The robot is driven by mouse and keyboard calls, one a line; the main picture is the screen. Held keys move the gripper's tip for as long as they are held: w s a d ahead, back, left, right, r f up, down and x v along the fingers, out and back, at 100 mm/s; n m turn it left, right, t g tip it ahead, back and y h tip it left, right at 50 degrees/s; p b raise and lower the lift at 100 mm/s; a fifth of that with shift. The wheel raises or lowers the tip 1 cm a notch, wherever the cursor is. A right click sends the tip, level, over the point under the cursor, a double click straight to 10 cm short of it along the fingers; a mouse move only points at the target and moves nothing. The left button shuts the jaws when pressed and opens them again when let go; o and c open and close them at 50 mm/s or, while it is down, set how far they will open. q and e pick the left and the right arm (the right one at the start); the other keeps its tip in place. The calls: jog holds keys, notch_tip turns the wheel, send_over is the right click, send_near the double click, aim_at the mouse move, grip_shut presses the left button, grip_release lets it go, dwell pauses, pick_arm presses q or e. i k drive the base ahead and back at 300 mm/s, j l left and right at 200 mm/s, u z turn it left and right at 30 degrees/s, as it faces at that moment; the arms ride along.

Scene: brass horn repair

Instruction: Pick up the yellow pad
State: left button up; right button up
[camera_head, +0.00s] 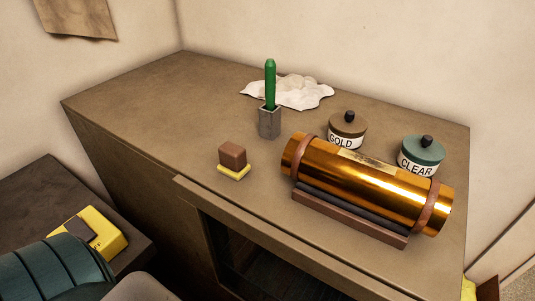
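The yellow pad (233,173) is a thin yellow layer under a small brown block (233,156). Together they sit on the brown workbench top (150,92), near its front edge and left of the brass horn tube. The pad's underside is hidden, and only its edges show below the block. Neither of my grippers can be made out in the head view, and nothing touches the pad or block.
A brass tube (375,182) lies strapped in a cradle (345,220) to the right. Behind stand a grey holder (269,122) with a green-handled tool (270,82), a white cloth (290,92), a GOLD jar (346,131) and a CLEAR jar (421,155). Bench left of the pad is clear.

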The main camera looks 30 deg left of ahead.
aim_at(233, 165)
jog(key=l+u, duration=0.3)
jog(key=u, duration=0.2)
jog(key=l+u, duration=0.3)
jog(key=u, duration=0.15)
jog(key=k+j, duration=0.05)
